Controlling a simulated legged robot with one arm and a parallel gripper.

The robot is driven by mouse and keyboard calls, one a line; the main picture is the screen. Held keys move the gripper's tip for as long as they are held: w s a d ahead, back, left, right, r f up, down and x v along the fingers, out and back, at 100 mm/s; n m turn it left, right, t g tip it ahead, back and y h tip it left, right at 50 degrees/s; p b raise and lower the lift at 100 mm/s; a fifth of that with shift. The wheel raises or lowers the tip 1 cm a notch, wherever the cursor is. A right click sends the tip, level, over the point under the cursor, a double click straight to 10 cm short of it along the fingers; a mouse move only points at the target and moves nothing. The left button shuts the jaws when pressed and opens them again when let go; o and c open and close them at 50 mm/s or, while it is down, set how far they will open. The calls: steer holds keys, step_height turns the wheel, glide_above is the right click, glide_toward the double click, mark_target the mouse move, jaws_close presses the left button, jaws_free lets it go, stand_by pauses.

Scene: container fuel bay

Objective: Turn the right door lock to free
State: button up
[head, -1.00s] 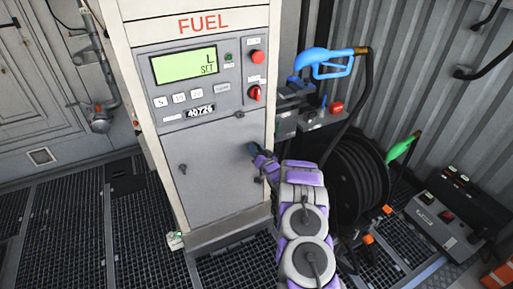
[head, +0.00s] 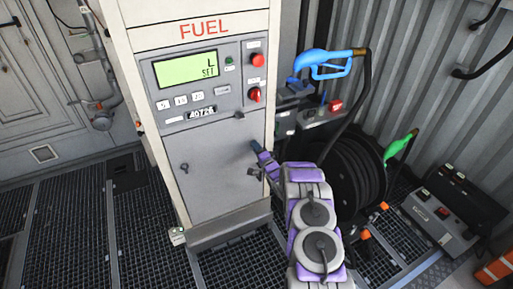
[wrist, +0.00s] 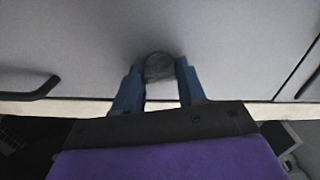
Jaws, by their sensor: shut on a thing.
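The fuel dispenser has a grey lower door (head: 215,195) with a lock near each side. The left door lock (head: 183,168) is a small dark knob in the head view. My gripper (head: 254,147) is at the door's upper right, where its fingers hide the right lock in the head view. In the wrist view the right door lock (wrist: 159,67) is a round dark knob between the two blue fingers of my gripper (wrist: 159,72), which are shut on it. The angle of the lock cannot be made out.
Above the door are a green display (head: 186,68), a red button (head: 257,60) and a red rotary switch (head: 254,95). A blue nozzle (head: 325,65), a black hose reel (head: 352,180) and a control box (head: 440,215) stand to the right. Grating floor (head: 145,240) is clear at front left.

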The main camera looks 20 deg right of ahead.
steer(key=shift+d+r+m+p, duration=0.15)
steer(key=shift+m+p, duration=0.15)
steer(key=shift+m, duration=0.9)
steer(key=o, duration=1.1)
steer(key=shift+c, duration=0.2)
steer(key=shift+s, duration=0.1)
steer(key=s+p, duration=0.2)
steer(key=s, duration=1.5)
steer(key=shift+d, duration=0.3)
